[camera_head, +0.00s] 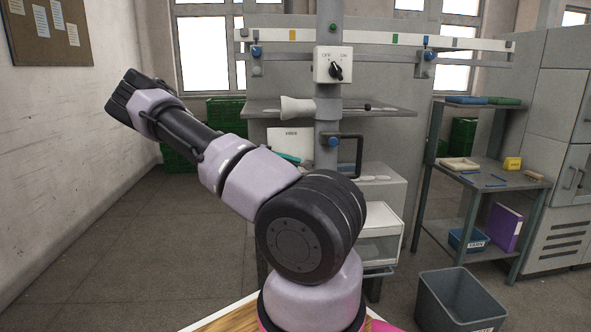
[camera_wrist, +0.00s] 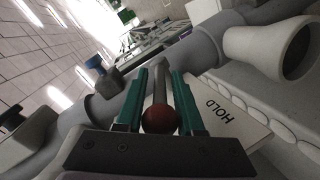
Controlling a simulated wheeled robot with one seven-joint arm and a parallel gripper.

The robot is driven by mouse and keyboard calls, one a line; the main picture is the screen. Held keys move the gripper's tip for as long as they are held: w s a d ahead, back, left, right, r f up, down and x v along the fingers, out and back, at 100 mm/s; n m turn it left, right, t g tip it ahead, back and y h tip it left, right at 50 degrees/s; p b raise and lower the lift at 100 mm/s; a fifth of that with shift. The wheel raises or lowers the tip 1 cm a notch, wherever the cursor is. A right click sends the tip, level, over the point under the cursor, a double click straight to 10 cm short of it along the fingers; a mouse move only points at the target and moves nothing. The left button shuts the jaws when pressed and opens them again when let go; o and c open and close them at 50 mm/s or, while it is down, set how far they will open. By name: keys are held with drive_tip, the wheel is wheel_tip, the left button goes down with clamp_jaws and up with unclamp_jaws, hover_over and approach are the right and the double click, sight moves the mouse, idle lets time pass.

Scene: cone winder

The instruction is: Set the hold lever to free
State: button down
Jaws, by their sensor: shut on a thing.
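The hold lever (camera_wrist: 160,119) has a dark red ball knob on a grey stem. In the wrist view it lies between the two teal fingers of my gripper (camera_wrist: 159,82), which is shut on it. A white plate (camera_wrist: 225,118) marked HOLD is right beside the fingers. The plate (camera_head: 290,142) also shows in the head view, left of the grey post, where its lettering is too small to read surely. A teal finger of my gripper (camera_head: 288,159) shows just below it; the lever itself is hidden there by my arm.
A pale cone (camera_head: 297,108) sticks out left of the post (camera_head: 328,120); it is close to my gripper in the wrist view (camera_wrist: 262,52). An OFF/ON switch box (camera_head: 334,66) is above, and a black handle (camera_head: 358,156) is at right. Open floor (camera_head: 80,240) lies left.

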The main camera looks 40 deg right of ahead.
drive_tip(key=y, duration=0.1)
drive_tip(key=r+t+y, duration=0.2)
drive_tip(key=shift+s+d, duration=0.25)
drive_tip(key=shift+d, duration=0.15)
drive_tip(key=shift+s+d+r+t+y, duration=0.2)
drive_tip(key=shift+d+r+t+y, duration=0.15)
drive_tip(key=shift+y, duration=0.45)
drive_tip(key=shift+s+d+r+t+y, duration=0.2)
drive_tip(key=shift+t+y, duration=0.25)
drive_tip(key=shift+y, duration=0.35)
drive_tip(key=shift+r, duration=0.1)
drive_tip(key=c, duration=0.8)
unclamp_jaws()
drive_tip(key=shift+c, duration=0.2)
